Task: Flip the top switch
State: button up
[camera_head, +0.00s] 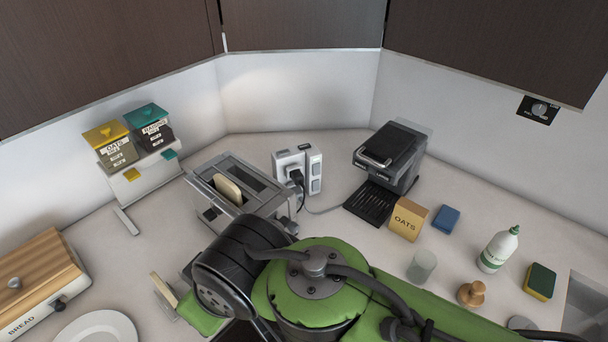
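The panel appears to carry two grey rockers, one above the other. The top switch (315,161) is small, and I cannot tell which way it is set. My green and black arm fills the bottom middle of the view, in front of and below the panel.
A toaster (262,204) with bread stands left of the panel, and a coffee machine (390,158) stands to its right. An oats box (408,222), blue block (446,219), white bottle (498,250) and bread box (38,279) are on the counter. Dark cabinets (300,24) overhang the wall.

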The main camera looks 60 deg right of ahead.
aim_at(317, 167)
jog(key=z, duration=1.85)
